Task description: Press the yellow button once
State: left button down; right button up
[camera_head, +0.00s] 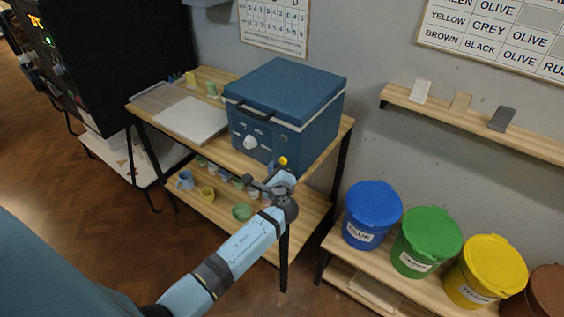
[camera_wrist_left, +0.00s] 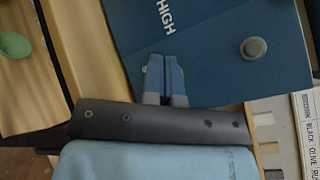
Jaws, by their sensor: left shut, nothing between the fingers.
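The blue kiln (camera_head: 300,92) stands on a wooden table in the head view. The yellow button (camera_head: 283,160) is a small round knob low on the right of its front face. My left gripper (camera_head: 283,175) is just below the button in that view, close to the kiln front; whether it touches cannot be told. In the left wrist view the left fingers (camera_wrist_left: 165,75) are shut and empty, pointing at the blue kiln panel (camera_wrist_left: 210,60). The yellow button does not show in the wrist view. My right gripper is not in view.
The kiln front also has a white dial (camera_head: 250,142); the wrist view shows a grey round knob (camera_wrist_left: 253,48) and "HIGH" lettering. Small bowls, including a green one (camera_head: 242,211), stand on the lower shelf. Lidded buckets, the nearest blue (camera_head: 372,210), stand at right.

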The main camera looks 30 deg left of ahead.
pick_arm(q)
jog(key=shift+w, duration=0.15)
jog(key=shift+w, duration=0.25)
jog(key=shift+w+b, duration=0.3)
jog(key=shift+w, duration=0.15)
dwell(0.5)
jog(key=shift+s, duration=0.15)
jog(key=shift+s+p, duration=0.3)
jog(key=shift+s, duration=0.45)
jog(key=shift+s, duration=0.55)
jog(key=s, duration=0.2)
jog(key=s+p, duration=0.1)
jog(key=shift+s+a, duration=0.2)
jog(key=shift+s, duration=0.2)
